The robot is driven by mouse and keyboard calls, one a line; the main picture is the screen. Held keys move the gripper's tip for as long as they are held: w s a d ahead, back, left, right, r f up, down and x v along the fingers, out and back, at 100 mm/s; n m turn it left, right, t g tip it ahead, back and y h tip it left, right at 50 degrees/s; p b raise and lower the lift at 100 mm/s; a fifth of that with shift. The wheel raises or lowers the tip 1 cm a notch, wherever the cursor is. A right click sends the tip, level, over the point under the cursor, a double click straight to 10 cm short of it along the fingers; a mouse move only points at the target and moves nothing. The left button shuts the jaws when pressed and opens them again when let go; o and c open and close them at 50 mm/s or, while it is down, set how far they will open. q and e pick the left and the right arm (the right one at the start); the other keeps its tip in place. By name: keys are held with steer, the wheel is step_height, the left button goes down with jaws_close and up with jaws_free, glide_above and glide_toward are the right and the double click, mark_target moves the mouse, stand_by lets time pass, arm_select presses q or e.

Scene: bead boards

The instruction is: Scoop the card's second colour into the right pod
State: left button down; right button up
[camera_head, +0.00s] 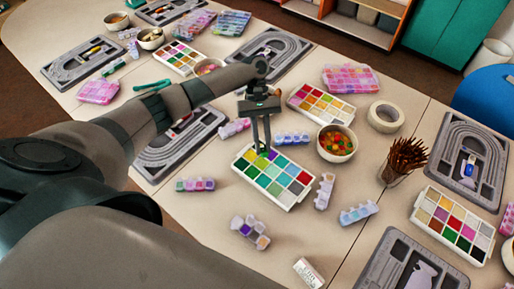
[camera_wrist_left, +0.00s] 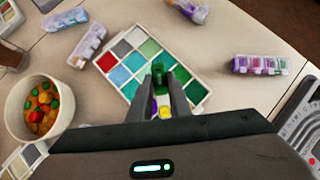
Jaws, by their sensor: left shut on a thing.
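My left gripper (camera_head: 262,150) points down over the near palette tray (camera_head: 238,164), a white tray of coloured square wells. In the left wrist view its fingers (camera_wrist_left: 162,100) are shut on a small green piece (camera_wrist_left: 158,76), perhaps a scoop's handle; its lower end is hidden. The tray also shows in the left wrist view (camera_wrist_left: 113,84), below the fingers. Lidded pod strips lie around it: a purple-pink one (camera_head: 195,184), a purple-orange one (camera_head: 250,232), a clear one (camera_head: 325,192) and a blue one (camera_head: 358,213). I cannot pick out the card. My right gripper is not in view.
A white bowl of mixed beads (camera_head: 337,144) stands right of the tray. Grey bead boards (camera_head: 468,160) lie around. A small white block (camera_head: 308,272) lies in front.

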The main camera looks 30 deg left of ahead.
arm_select(q)
steer(key=f+n+t+h, duration=0.1)
steer(key=n, duration=0.1)
steer(key=a+n+t, duration=0.1)
steer(key=n, duration=0.1)
steer(key=f+n+t+h, duration=0.1)
steer(key=n, duration=0.1)
steer(key=shift+s+a+f+n+t+h, duration=0.3)
steer(key=shift+s+f+n+t, duration=0.05)
steer(key=shift+s+n+t, duration=0.05)
steer(key=shift+w+f+b, duration=0.1)
steer(key=shift+f+b, duration=0.35)
steer(key=shift+f, duration=0.35)
steer(key=shift+r, duration=0.25)
